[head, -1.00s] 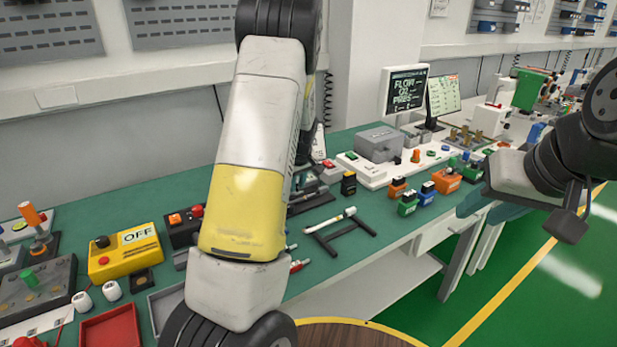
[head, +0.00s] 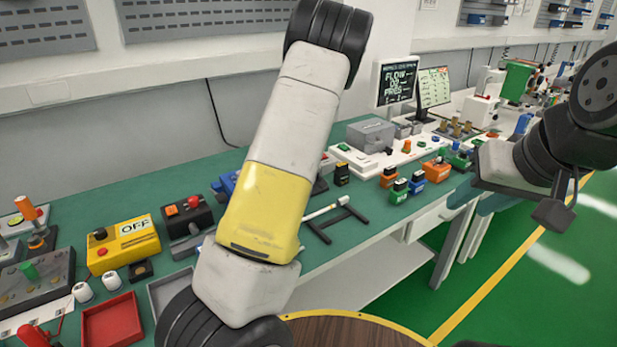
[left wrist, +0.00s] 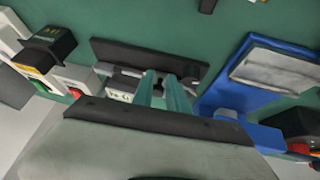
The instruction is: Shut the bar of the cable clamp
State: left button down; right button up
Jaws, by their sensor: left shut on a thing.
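In the left wrist view, the cable clamp (left wrist: 110,52) appears as a dark base plate with a pale metal bar and small white parts on it. My left gripper (left wrist: 165,80) reaches over the plate with its two teal fingers close together, shut on the clamp's bar. The fingers cover the gripped part, so the bar's exact angle cannot be told. In the head view my left forearm hides the clamp and the left gripper. My right gripper (head: 480,202) hangs at the right, past the bench's front edge, with its teal fingers apart and empty.
A blue device with a grey block (left wrist: 275,62) stands right of the clamp in the wrist view. A black-and-yellow block (left wrist: 45,48) is at left. In the head view, a black stand with a white rod (head: 335,215), a yellow box (head: 125,243) and a red tray (head: 112,322) occupy the green bench.

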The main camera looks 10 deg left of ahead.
pick_arm(q)
jog(key=shift+s+f, duration=0.1)
jog(key=shift+f, duration=0.1)
dwell(0.4)
jog(key=c, duration=1.3)
grip_release()
jog(key=shift+a, duration=0.1)
jog(key=shift+s+a, duration=0.1)
jog(key=shift+a, duration=0.05)
jog(key=v, duration=0.5)
jog(key=d+v, duration=0.1)
jog(key=v, duration=0.2)
jog(key=shift+w, duration=0.25)
jog(key=shift+s, duration=0.1)
